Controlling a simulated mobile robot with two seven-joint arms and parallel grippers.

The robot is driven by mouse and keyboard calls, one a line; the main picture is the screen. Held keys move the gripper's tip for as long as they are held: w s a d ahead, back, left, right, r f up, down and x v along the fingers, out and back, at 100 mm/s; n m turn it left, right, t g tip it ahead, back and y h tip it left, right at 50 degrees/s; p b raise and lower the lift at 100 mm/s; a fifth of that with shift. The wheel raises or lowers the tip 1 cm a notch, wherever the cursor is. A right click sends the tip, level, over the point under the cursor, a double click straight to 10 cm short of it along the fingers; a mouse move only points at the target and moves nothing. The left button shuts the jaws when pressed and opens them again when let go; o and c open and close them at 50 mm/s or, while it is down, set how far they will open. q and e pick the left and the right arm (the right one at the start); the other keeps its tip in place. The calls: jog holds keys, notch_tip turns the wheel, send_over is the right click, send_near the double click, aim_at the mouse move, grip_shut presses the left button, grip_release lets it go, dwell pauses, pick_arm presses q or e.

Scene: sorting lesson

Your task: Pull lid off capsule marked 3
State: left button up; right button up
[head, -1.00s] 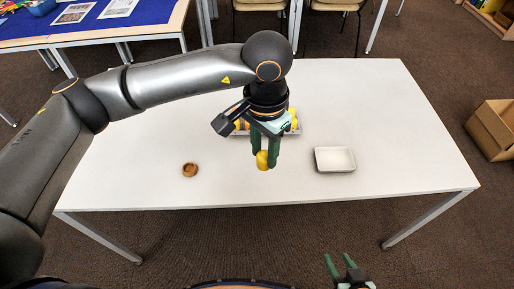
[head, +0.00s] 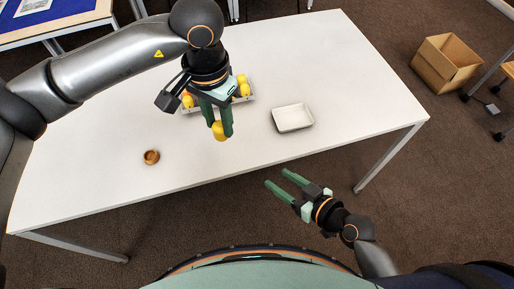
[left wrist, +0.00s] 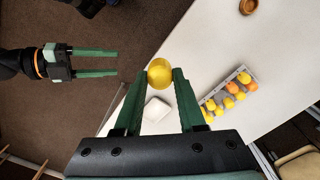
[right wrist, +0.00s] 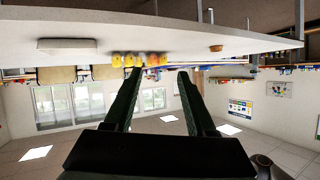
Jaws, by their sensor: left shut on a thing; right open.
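My left gripper (head: 219,131) is shut on a yellow capsule (head: 220,132) and holds it above the table's front half. In the left wrist view the capsule (left wrist: 159,72) sits between the two fingertips, seen end-on. I cannot make out a number on it. A pale rack (head: 252,98) with several yellow and orange capsules stands behind, partly hidden by my left gripper; it also shows in the left wrist view (left wrist: 256,74). My right gripper (head: 277,178) is open and empty, off the table's front edge, to the right of and nearer than the held capsule.
The white table (head: 100,185) is mostly clear. A white tray (head: 292,118) stands right of the held capsule. A small round brown dish (head: 151,157) lies to the left. A cardboard box (head: 445,62) is on the floor at the right.

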aim_at(221, 139)
jog(key=a+r+n+y, duration=0.3)
jog(key=r, duration=0.4)
jog(key=a+r+n+y, duration=0.2)
jog(key=a+r+y, duration=0.15)
jog(key=r, duration=0.35)
jog(key=x, duration=0.7)
jog(key=shift+w+d, duration=0.3)
jog(key=shift+w, duration=0.05)
jog(key=c, duration=0.8)
pick_arm(q)
jog(key=shift+r, duration=0.3)
